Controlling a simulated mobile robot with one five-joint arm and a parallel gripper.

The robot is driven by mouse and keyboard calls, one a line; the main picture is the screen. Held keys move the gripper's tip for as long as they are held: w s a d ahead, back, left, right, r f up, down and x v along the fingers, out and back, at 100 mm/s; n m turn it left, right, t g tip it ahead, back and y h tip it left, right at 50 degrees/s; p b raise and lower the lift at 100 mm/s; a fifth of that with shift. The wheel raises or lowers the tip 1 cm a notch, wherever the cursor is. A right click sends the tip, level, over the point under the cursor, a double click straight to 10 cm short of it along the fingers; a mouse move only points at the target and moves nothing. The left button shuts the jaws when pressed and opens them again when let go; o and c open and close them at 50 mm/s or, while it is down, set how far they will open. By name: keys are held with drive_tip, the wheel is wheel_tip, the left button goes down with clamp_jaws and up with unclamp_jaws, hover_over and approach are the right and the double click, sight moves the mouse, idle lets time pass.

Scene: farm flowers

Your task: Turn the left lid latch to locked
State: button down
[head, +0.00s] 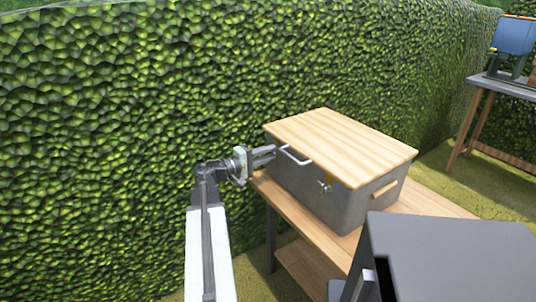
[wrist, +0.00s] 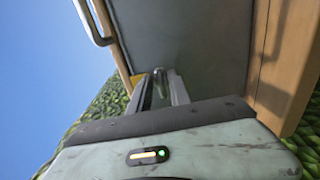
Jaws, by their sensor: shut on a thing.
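A grey chest (head: 335,193) with a light wooden lid (head: 340,143) stands on a wooden table. My gripper (head: 272,153) is at the left end of the chest's front, beside the metal handle (head: 295,155). In the wrist view my gripper (wrist: 163,84) is shut on the left latch (wrist: 159,79), a small metal piece between the fingertips near the lid's edge. The fingers hide part of this latch, and its exact angle is hard to tell. The right latch (head: 325,186) is in plain view on the front, right of the handle.
The wooden table (head: 300,213) runs below the chest. A dark grey box-like body (head: 450,255) fills the lower right. A tall hedge (head: 120,110) stands close behind. Another table (head: 485,90) with a blue container (head: 515,35) is at the far right.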

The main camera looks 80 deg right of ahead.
idle(0.4)
drive_tip(key=c, duration=1.3)
unclamp_jaws()
drive_tip(key=shift+o, duration=0.2)
drive_tip(key=v, duration=0.8)
